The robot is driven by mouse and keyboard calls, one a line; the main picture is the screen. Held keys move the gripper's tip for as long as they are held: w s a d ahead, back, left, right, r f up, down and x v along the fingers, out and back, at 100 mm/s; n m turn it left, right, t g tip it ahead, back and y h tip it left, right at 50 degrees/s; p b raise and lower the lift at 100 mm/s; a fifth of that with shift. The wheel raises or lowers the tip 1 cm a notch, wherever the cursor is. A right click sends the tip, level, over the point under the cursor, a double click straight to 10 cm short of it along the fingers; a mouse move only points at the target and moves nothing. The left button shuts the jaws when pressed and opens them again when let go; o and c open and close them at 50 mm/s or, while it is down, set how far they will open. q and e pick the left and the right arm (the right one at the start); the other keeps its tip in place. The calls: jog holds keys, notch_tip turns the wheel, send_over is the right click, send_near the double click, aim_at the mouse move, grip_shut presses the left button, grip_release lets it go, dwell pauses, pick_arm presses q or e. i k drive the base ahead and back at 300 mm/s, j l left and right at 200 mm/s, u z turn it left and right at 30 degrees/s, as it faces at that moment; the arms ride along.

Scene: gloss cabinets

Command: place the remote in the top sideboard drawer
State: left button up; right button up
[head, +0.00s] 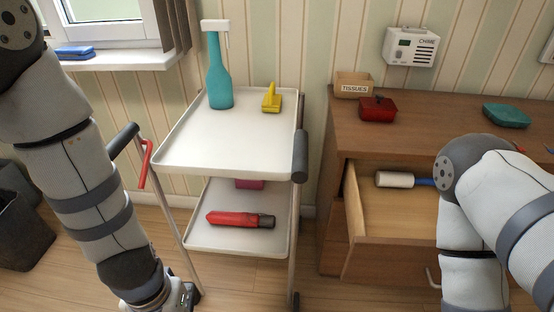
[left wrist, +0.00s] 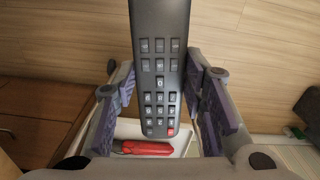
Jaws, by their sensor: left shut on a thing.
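The dark grey remote (left wrist: 160,60) with rows of buttons and one red button is between the fingers of my left gripper (left wrist: 161,84) in the left wrist view, and they are shut on it. In the head view my left gripper (head: 182,298) is at the bottom edge, left of the trolley, mostly cut off; the remote does not show there. The top drawer (head: 395,222) of the wooden sideboard (head: 450,108) is pulled open at the right. My right arm hides part of it. My right gripper is outside both views.
A lint roller (head: 394,180) lies at the drawer's back. A white trolley (head: 215,148) stands between my left arm and the drawer, carrying a teal spray bottle (head: 219,80) and a yellow object (head: 271,98), with a red umbrella (head: 235,219) below. Tissues (head: 353,85) stand on the sideboard.

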aim_at(431, 233)
jog(key=k+l, duration=0.1)
jog(key=l, duration=0.35)
jog(key=k+l+z, duration=0.1)
jog(key=l, duration=0.35)
jog(key=k+l, duration=0.1)
jog(key=l, duration=0.35)
jog(key=z, duration=0.05)
